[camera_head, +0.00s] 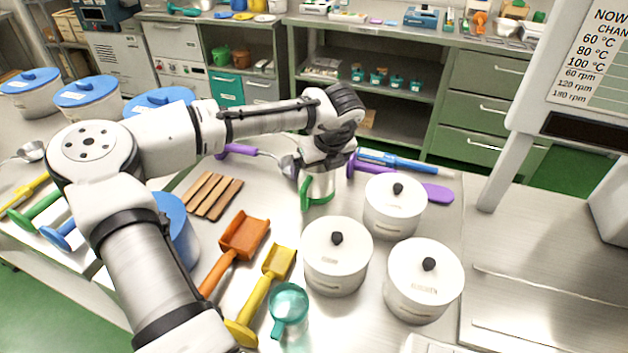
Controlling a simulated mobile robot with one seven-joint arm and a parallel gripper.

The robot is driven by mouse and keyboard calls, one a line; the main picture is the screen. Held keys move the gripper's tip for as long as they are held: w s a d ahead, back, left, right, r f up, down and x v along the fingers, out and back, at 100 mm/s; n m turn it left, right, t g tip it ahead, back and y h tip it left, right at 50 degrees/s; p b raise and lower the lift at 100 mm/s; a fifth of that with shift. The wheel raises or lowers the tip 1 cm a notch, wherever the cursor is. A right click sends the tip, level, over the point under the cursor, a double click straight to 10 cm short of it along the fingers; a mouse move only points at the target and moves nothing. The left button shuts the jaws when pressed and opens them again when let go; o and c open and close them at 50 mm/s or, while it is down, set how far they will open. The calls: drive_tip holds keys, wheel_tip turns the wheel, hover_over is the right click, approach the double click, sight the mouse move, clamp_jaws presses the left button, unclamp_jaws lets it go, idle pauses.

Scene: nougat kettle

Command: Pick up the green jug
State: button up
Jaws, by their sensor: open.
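A silvery jug with a green handle and green base edge (319,186) stands upright on the steel table, right below my gripper (318,168). My gripper points down at the jug's top and is open. The fingertips overlap the jug's rim in this view, so I cannot tell whether they touch it. A translucent teal-green jug (289,304) stands at the table's front, well apart from my gripper.
Three white lidded pots (336,270) stand right of the silvery jug. An orange scoop (243,238), a yellow scoop (275,265) and brown wooden strips (213,195) lie left. A purple-handled ladle (288,165) and purple paddle (438,193) lie close by.

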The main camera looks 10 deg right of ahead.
drive_tip(key=shift+x, duration=1.05)
drive_tip(key=c, duration=1.1)
